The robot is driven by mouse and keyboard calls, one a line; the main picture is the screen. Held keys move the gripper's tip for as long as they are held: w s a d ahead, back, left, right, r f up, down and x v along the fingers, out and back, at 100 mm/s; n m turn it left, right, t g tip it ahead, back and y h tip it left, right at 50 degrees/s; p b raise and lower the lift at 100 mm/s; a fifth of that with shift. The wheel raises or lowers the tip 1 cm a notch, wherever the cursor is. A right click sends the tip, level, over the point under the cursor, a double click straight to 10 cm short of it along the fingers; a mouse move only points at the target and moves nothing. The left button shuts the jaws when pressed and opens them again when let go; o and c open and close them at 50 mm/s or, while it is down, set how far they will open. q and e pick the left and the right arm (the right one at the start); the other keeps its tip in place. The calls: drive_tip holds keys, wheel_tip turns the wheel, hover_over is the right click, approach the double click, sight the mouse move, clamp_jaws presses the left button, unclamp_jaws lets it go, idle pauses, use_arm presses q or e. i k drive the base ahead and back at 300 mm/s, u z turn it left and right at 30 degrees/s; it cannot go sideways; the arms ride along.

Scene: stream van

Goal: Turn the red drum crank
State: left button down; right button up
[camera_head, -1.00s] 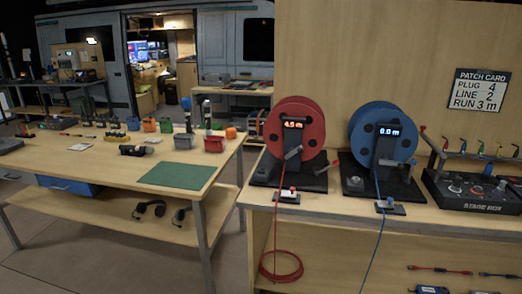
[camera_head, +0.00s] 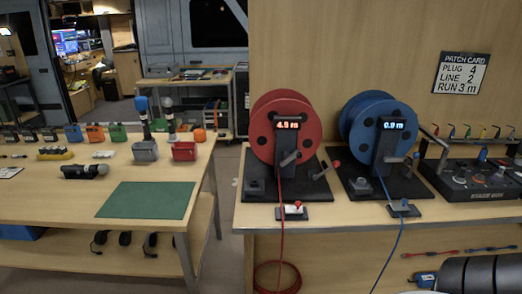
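The red drum (camera_head: 263,128) stands upright on a black base (camera_head: 262,190) on the right-hand bench. Its display (camera_head: 288,125) seems to read 4.5 m. A grey crank arm (camera_head: 290,158) sits low on the front of the drum's dark post. A lever with a red knob (camera_head: 336,163) stands at the right of the base. A red line runs down from the drum over the bench front to a red coil (camera_head: 277,276) below.
The blue drum (camera_head: 361,112) stands just right of the red one, its display near 0.0 m. A stage box (camera_head: 478,181) is farther right. A gap separates the bench from the left table with a green mat (camera_head: 147,200).

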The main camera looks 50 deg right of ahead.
sight(288, 158)
drive_tip(key=z, duration=0.55)
drive_tip(key=i, duration=0.8)
drive_tip(key=z, duration=0.85)
